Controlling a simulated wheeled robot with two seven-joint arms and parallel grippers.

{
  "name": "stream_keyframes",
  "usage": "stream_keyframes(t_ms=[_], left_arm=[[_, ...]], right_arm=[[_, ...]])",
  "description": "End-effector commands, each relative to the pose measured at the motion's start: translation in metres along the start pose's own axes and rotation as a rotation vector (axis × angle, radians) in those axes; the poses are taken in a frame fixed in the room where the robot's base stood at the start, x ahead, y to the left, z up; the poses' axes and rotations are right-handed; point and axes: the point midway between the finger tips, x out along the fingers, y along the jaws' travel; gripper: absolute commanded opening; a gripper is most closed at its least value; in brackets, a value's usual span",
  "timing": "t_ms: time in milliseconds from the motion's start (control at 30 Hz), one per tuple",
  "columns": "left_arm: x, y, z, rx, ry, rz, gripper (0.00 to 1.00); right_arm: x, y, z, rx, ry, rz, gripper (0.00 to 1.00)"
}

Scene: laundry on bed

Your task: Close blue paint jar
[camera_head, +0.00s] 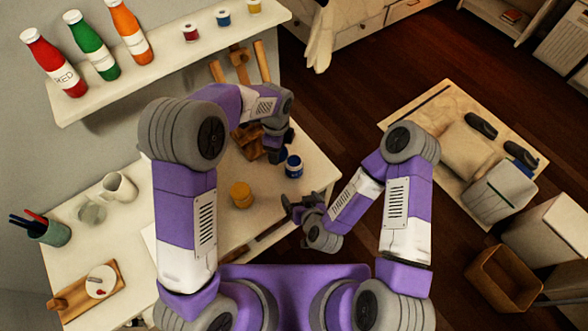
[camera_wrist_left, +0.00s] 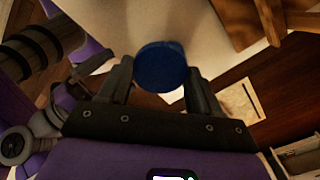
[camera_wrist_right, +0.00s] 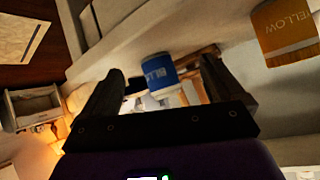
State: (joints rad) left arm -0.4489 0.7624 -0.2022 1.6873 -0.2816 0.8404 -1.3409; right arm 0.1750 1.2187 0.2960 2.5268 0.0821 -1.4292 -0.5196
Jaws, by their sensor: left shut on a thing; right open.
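The blue paint jar (camera_head: 293,168) stands upright near the right end of the table, with its label showing in the right wrist view (camera_wrist_right: 160,72). My left gripper (camera_head: 279,154) is just behind and left of the jar, shut on a round blue lid (camera_wrist_left: 162,67) between its fingertips. From these views I cannot tell whether the lid touches the jar. My right gripper (camera_head: 291,202) is open and empty at the table's front edge, pointing toward the jar. The jar shows between and beyond its fingers.
A yellow paint jar (camera_head: 241,194) stands left of the blue jar. A wooden easel (camera_head: 239,60) and a brown wooden object (camera_head: 248,141) are behind. Mugs (camera_head: 118,187) and a pen cup (camera_head: 42,229) stand at the left. A shelf (camera_head: 180,55) holds bottles and small jars.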

Motion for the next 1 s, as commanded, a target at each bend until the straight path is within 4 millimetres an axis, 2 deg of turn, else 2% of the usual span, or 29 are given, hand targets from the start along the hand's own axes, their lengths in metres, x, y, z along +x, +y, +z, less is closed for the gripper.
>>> stream_keyframes(t_ms=[100, 200, 333, 500, 800, 1000], left_arm=[[0.001, -0.015, -0.018, 0.283, 0.005, -0.006, 0.36], [-0.001, -0.023, -0.030, 0.468, 0.007, -0.012, 0.36], [-0.003, -0.029, -0.038, 0.616, 0.009, -0.016, 0.36], [-0.004, -0.032, -0.042, 0.679, 0.009, -0.018, 0.36], [-0.004, -0.031, -0.042, 0.677, 0.009, -0.018, 0.36], [-0.004, -0.031, -0.042, 0.676, 0.009, -0.018, 0.36]], right_arm=[[-0.003, -0.006, -0.015, -0.058, 0.117, 0.044, 0.95], [-0.007, -0.007, -0.027, -0.095, 0.192, 0.085, 0.95], [-0.013, -0.008, -0.037, -0.125, 0.250, 0.124, 0.95], [-0.015, -0.008, -0.041, -0.137, 0.275, 0.141, 0.95], [-0.014, -0.007, -0.041, -0.135, 0.275, 0.141, 0.95], [0.003, -0.005, -0.047, -0.133, 0.277, 0.144, 0.95]])
